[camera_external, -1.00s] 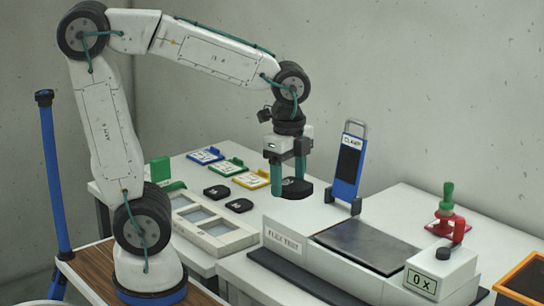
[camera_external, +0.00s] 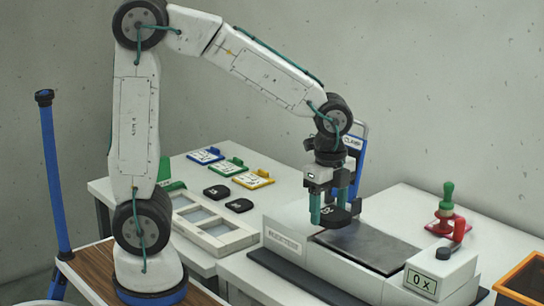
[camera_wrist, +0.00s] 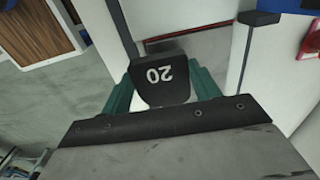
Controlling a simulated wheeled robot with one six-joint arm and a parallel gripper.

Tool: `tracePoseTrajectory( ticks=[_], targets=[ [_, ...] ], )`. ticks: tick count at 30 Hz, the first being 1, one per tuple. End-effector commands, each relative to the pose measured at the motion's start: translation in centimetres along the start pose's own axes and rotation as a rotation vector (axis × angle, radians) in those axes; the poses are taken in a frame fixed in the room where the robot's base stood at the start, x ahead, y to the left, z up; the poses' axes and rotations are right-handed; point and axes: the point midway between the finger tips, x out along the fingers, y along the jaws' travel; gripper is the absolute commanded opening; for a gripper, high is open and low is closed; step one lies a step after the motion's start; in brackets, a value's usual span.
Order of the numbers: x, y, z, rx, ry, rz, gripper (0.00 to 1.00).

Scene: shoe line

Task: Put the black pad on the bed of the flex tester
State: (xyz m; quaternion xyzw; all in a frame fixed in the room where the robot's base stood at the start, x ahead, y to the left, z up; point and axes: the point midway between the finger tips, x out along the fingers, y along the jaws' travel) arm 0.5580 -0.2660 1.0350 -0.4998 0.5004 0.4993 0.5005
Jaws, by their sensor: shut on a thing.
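My gripper (camera_external: 328,217) is shut on a black pad (camera_external: 341,215), its teal fingers on either side of the pad. In the wrist view the pad (camera_wrist: 160,82) shows a white "20", upside down, between the fingers. The flex tester (camera_external: 290,243) is a white machine with a flat dark grey bed (camera_external: 372,246). The pad is held above the bed's far left end, apart from it as far as I can tell. The blue clamp (camera_external: 354,150) of the tester stands up behind my gripper and is partly hidden by it.
Two other black pads (camera_external: 217,192) lie on the left table near a white tray with compartments (camera_external: 216,240). Blue, green and yellow cards (camera_external: 253,180) lie behind them. A red lever (camera_external: 459,230), a green-handled stamp (camera_external: 446,203) and an orange-rimmed bin (camera_external: 522,283) are at the right.

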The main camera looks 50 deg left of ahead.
Motion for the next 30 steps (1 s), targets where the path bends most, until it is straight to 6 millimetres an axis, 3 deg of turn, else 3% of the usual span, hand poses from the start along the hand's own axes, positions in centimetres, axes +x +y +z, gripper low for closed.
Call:
tracePoseTrajectory(
  ticks=[3,9,13,19,30],
  targets=[
    [0.3,-2.6,-1.2,-0.002,-0.001,0.001,0.36],
    [0.5,-4.6,-2.2,-0.001,0.000,0.000,0.36],
    [1.2,-4.7,-2.2,-0.001,-0.001,0.002,0.36],
    [3.8,-4.7,-2.2,-0.001,-0.002,0.002,0.36],
    [4.3,-4.7,-2.2,-0.001,0.000,0.000,0.36]
  ],
)
